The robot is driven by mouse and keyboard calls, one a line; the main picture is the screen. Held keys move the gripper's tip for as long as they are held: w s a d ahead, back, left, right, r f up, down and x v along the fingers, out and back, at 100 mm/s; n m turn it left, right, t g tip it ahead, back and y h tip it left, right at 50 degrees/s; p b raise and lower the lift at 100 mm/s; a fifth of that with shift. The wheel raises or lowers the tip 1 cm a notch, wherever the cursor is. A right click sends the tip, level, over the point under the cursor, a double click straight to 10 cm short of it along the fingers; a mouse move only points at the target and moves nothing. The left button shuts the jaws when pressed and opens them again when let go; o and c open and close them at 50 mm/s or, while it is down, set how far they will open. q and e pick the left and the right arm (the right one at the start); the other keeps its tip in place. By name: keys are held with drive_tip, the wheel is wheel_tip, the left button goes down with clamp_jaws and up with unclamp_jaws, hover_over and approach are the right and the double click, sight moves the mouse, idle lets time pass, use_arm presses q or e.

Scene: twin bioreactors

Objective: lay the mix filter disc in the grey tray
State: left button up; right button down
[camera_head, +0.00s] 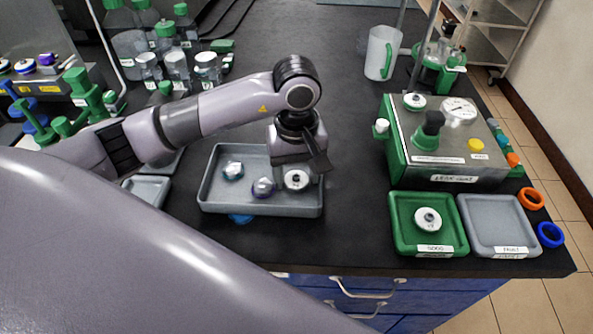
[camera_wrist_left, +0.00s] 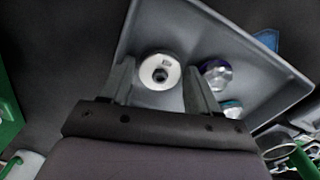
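A white filter disc with a dark centre (camera_head: 296,180) sits at the right end of the large grey tray (camera_head: 262,208); it also shows in the left wrist view (camera_wrist_left: 159,71). My left gripper (camera_head: 299,172) points down over it. In the left wrist view its fingers (camera_wrist_left: 160,84) stand open on either side of the disc, with slim gaps. Another white disc (camera_head: 428,219) lies in the green tray (camera_head: 455,240). The small grey tray (camera_head: 505,216), beside the green one, is empty. I cannot read which disc is the mix one. My right gripper is not in view.
A purple-rimmed disc (camera_head: 263,188) and a teal-rimmed one (camera_head: 233,170) lie left of the white disc in the large tray. A steel and green test unit (camera_head: 450,160) stands behind the small trays. Orange (camera_head: 531,199) and blue (camera_head: 550,235) rings lie at the right edge.

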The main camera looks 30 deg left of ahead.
sight(296, 177)
use_arm(q)
drive_tip(key=shift+r, duration=0.1)
wheel_tip(296, 177, up, 12)
idle(0.5)
drive_tip(key=shift+s, duration=0.1)
idle(0.5)
